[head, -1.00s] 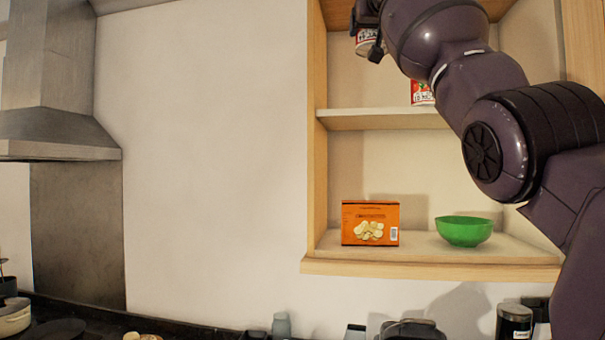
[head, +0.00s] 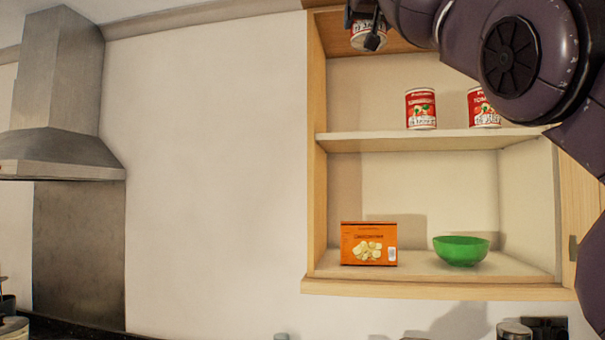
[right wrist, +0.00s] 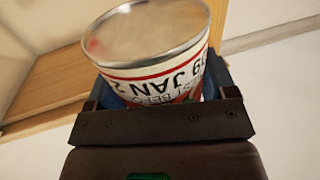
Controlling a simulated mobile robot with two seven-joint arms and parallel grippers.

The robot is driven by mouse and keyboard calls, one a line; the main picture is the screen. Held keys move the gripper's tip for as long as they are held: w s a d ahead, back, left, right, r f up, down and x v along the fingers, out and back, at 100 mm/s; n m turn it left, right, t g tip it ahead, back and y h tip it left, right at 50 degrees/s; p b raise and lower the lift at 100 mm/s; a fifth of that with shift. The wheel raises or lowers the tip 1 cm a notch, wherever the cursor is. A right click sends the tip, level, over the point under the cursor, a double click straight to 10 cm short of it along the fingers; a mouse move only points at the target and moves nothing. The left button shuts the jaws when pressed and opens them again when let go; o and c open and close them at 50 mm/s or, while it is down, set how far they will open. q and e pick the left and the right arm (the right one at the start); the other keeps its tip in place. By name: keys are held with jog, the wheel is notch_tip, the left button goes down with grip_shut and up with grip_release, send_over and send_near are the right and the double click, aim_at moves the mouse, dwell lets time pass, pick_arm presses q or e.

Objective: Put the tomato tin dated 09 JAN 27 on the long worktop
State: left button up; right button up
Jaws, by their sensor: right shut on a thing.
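My right gripper (head: 373,36) is shut on a red and white tin (head: 360,38), held in front of the cupboard's upper part at the top of the head view. The right wrist view shows the held tin (right wrist: 150,45) between the fingers (right wrist: 155,98), with its metal end toward the camera. Its upside-down print reads "09 JAN 2", and the rest is hidden. Two more tomato tins, one left (head: 421,109) and one right (head: 483,108), stand on the upper shelf; their dates are too small to read. My left gripper is not in view.
The open wooden cupboard (head: 430,290) holds an orange box (head: 369,244) and a green bowl (head: 461,250) on its lower shelf. A steel hood (head: 65,90) hangs at left. Only the tops of things on the worktop show along the bottom edge, including a dark-sided jar (head: 514,330).

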jog(key=shift+s+a+r, duration=0.1)
jog(key=shift+s+r, duration=0.15)
jog(key=shift+r, duration=0.05)
jog(key=shift+s+r, duration=0.15)
jog(key=shift+s, duration=0.2)
jog(key=shift+s+a+r, duration=0.1)
jog(key=shift+a+r, duration=0.05)
jog(key=shift+s+r, duration=0.15)
jog(key=shift+s, duration=0.05)
jog(key=shift+s+a, duration=0.1)
